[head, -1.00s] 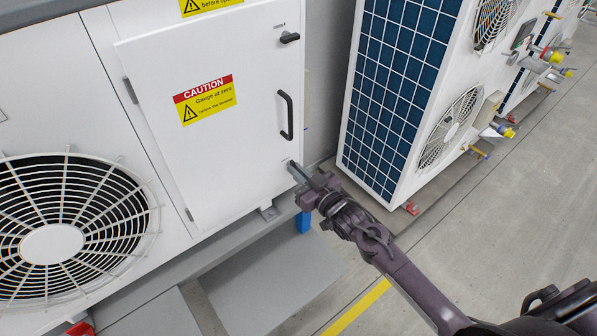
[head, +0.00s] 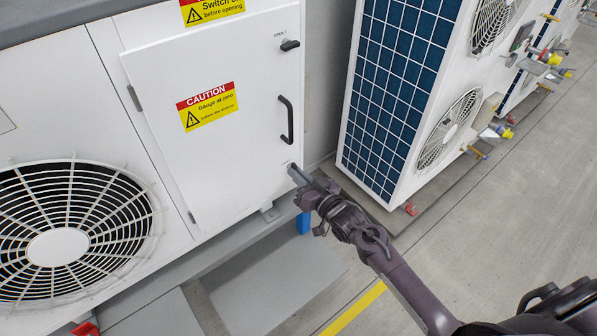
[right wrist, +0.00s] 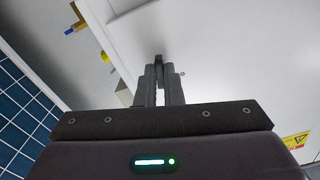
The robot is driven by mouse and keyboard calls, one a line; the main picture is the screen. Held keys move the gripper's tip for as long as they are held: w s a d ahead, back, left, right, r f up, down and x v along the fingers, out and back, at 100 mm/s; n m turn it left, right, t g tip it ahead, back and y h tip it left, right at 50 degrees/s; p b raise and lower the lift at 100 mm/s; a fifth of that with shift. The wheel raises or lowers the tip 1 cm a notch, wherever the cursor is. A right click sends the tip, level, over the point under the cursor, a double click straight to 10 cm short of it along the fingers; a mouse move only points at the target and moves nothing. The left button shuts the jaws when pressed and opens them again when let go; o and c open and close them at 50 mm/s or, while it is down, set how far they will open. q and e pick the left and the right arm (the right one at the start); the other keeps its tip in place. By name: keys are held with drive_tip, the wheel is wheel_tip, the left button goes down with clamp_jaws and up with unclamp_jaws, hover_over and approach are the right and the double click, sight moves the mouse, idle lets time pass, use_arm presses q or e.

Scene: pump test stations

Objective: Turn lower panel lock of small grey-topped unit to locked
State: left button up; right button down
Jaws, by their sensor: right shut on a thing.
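The white unit with a grey top (head: 60,22) has a white panel door (head: 225,150) at the left of the head view. My right gripper (head: 296,173) is at the door's lower right corner, where it covers the lower panel lock. In the right wrist view, its two fingers are shut on the small dark lock knob (right wrist: 158,58), whose tip shows between the fingertips. The lock's marking and exact angle cannot be read. The upper panel lock (head: 290,45), a black lever, lies roughly level. My left gripper is not in view.
A black door handle (head: 286,120) sits between the two locks. A caution label (head: 207,106) is on the door. A fan grille (head: 75,235) is at left. Another white unit with a blue-finned side (head: 395,90) stands to the right, with clear floor (head: 480,240) in front.

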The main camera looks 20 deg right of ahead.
drive_tip(key=shift+r+m+p, duration=0.15)
drive_tip(key=shift+m+p, duration=3.15)
drive_tip(key=shift+m, duration=3.7)
drive_tip(key=c, duration=1.5)
unclamp_jaws()
drive_tip(key=shift+c, duration=0.2)
drive_tip(key=shift+s, duration=0.15)
